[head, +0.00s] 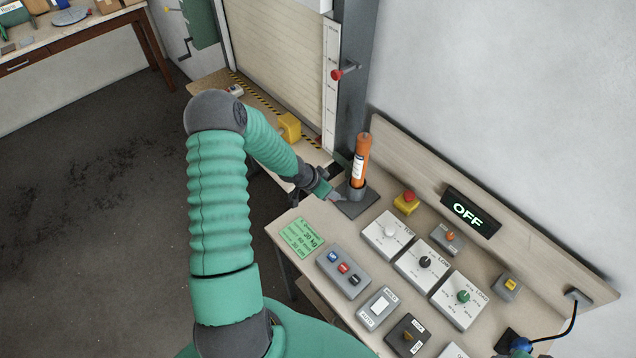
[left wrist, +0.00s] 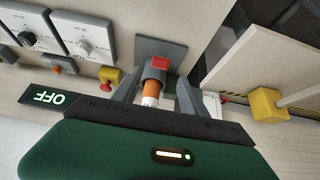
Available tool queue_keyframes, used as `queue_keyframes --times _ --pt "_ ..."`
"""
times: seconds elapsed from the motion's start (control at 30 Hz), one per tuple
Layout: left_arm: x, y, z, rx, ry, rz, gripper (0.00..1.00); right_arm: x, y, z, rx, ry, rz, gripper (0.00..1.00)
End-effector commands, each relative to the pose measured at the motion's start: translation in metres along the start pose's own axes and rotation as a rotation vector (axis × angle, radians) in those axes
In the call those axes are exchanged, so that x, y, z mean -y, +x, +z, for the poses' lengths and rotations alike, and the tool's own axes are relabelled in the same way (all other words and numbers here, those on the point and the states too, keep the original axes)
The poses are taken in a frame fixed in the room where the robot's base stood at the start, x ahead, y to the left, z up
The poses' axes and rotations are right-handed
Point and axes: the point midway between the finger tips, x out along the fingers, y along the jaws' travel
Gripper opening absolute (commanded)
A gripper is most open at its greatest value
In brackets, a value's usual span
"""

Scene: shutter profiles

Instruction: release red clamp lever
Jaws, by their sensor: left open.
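The red clamp lever (head: 345,71) sticks out from the white scale strip beside the dark vertical post, well above the bench. My left gripper (head: 333,194) is low at the bench's back left corner, below the lever and apart from it. Its fingers are open, and in the left wrist view (left wrist: 156,98) an orange and white cylinder (left wrist: 151,92) shows between them; I cannot tell whether they touch it. In the head view this orange cylinder (head: 361,155) stands upright in a dark holder. I cannot make out the lever clearly in the left wrist view. My right gripper is out of view.
The bench holds a red-and-yellow stop button (head: 407,202), several control boxes and an OFF display (head: 469,212). A yellow block (head: 290,127) sits by the striped edge at the shutter (head: 277,65). Another table (head: 62,40) stands at the far left; the floor between is clear.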

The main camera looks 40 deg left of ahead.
Motion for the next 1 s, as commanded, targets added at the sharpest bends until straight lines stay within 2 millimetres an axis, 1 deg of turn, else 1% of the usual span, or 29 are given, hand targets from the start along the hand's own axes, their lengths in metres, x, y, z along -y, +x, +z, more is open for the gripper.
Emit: queue_keyframes --times 0.03,0.2,0.3,0.4,0.57,0.93,1.0 --pt "0.003 -0.018 -0.001 -0.002 -0.004 -0.004 0.51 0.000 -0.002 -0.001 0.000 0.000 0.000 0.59" --pt "0.003 -0.069 -0.002 -0.001 -0.006 -0.003 0.51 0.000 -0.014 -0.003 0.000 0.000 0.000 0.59" --pt "0.003 -0.091 -0.002 0.000 -0.005 -0.001 0.51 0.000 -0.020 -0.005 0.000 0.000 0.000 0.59" --pt "0.003 -0.104 -0.002 0.001 -0.004 0.001 0.51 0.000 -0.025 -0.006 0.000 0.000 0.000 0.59" --pt "0.002 -0.109 -0.002 0.001 -0.001 0.002 0.51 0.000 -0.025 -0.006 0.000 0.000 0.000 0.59" --pt "0.002 -0.109 -0.002 0.001 0.000 0.002 0.51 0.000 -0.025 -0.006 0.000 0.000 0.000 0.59" --pt "-0.003 -0.104 0.002 0.015 0.006 0.003 0.51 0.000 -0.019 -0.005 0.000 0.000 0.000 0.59"
